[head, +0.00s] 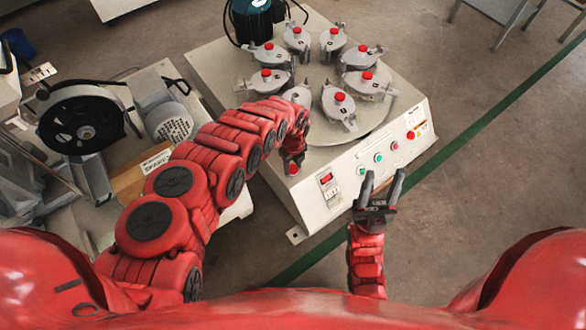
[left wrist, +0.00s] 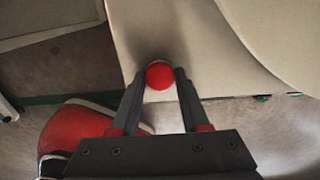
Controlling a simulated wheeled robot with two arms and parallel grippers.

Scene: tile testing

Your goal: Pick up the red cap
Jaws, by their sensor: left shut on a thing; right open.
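My left gripper (head: 293,161) is at the front left of the machine, near the edge of its light top. It is shut on a red cap (head: 293,170). In the left wrist view the round red cap (left wrist: 160,75) sits between the two dark fingertips (left wrist: 160,78). A pale part shows below the cap between the fingers. I cannot tell whether it touches the machine top. My right gripper (head: 377,192) is open and empty, in front of the control panel.
The machine's turntable (head: 373,131) carries several grey pots, most with red knobs on top. One pot (head: 298,95) beside my left arm shows no red knob. A motor with a black wheel (head: 82,118) stands at the left.

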